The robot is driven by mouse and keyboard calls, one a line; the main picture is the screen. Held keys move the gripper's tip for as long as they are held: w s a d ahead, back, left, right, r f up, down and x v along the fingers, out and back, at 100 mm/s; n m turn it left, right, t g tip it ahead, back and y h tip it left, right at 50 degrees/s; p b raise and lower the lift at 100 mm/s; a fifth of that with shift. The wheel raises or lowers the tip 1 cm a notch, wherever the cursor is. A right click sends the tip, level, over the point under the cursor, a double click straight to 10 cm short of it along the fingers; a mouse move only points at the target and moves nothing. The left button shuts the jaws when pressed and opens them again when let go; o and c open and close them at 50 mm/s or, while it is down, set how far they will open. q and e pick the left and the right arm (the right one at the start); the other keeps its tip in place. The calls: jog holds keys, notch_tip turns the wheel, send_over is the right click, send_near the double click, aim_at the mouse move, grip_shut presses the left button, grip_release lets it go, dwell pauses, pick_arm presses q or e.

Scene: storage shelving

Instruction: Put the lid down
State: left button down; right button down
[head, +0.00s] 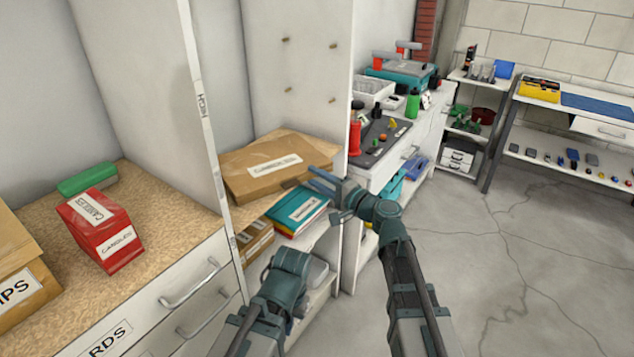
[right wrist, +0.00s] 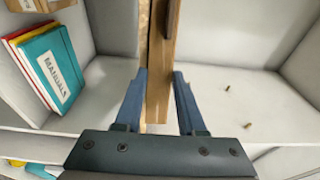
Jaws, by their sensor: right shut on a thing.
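A flat brown cardboard lid or box (head: 268,172) with a white label lies on the middle shelf; I cannot tell lid from box body. My right gripper (head: 318,182) is at its right front corner, shut on its edge. In the right wrist view, a narrow brown edge (right wrist: 165,85) runs upright between the two blue fingers of the right gripper (right wrist: 160,85). My left gripper (head: 288,275) is low, in front of the lower shelf; its fingers are hidden, so its opening does not show.
Wall pegs (head: 333,46) are above the lid. Floor at right is clear.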

jog(key=c, duration=0.5)
grip_release()
jog(key=v, duration=1.2)
jog(key=shift+r, duration=0.1)
jog(key=s+a+f+n+g+h+p, duration=0.2)
jog(key=s+a+n+g+h+p, duration=0.2)
jog(key=s+a+n+g+p, duration=0.85)
jog(key=s+d+r+h+p, duration=0.3)
jog(key=s+d+h+p, duration=0.5)
jog(key=h+p, duration=0.2)
jog(key=shift+g, duration=0.45)
